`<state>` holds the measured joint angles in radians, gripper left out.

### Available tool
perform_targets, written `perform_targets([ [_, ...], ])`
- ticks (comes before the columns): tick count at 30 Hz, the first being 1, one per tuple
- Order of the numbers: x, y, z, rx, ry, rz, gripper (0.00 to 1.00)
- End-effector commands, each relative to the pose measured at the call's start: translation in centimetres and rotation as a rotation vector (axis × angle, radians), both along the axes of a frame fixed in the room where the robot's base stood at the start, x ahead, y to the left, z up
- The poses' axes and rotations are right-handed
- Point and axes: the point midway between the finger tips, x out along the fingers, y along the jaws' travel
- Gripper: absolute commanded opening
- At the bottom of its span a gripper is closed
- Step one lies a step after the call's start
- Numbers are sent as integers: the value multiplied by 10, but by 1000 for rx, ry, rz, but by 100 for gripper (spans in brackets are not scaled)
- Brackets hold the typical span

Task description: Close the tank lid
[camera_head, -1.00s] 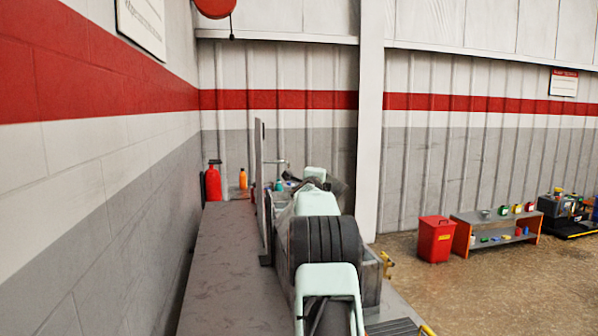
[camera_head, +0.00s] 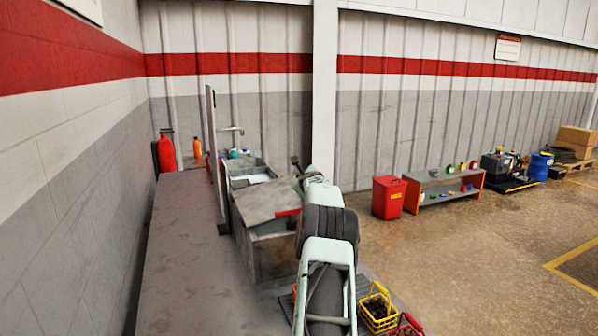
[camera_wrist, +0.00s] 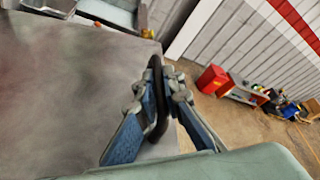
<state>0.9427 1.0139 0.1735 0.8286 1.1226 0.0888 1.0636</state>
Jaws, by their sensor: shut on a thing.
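The tank (camera_head: 285,255) is a grey metal box on the long bench in the head view. Its grey lid (camera_head: 268,203) lies over the top, slightly tilted, with a gap visible beneath its near edge. In the wrist view the lid's broad grey surface (camera_wrist: 65,95) fills the left side. My gripper (camera_wrist: 163,82) has its blue-grey fingers closed around a dark, narrow handle (camera_wrist: 156,110) at the lid's edge. In the head view my arm hides the tank's right side, and the grip itself is not clear.
The bench (camera_head: 180,270) has clear room left of the tank. An open basin (camera_head: 250,172) and an upright panel (camera_head: 213,150) stand behind. A red extinguisher (camera_head: 164,152) is at the far left. A yellow basket (camera_head: 378,310) is at the front. A red bin (camera_head: 387,197) stands on the floor.

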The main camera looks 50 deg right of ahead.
Motion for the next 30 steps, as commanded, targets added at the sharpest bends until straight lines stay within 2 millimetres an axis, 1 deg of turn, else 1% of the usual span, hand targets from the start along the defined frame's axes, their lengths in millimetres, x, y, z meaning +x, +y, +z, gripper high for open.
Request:
perform_targets([
  [7, -1, -3, -4, 24, -16, -2, 0],
  [17, -1, -3, -5, 25, -17, -1, 0],
  [18, -1, -3, -5, 24, -16, -1, 11],
  [19, -1, -3, -5, 24, -16, -1, 15],
  [20, -1, -3, -5, 24, -16, -1, 16],
  [30, -2, -3, -5, 25, -16, -2, 16],
])
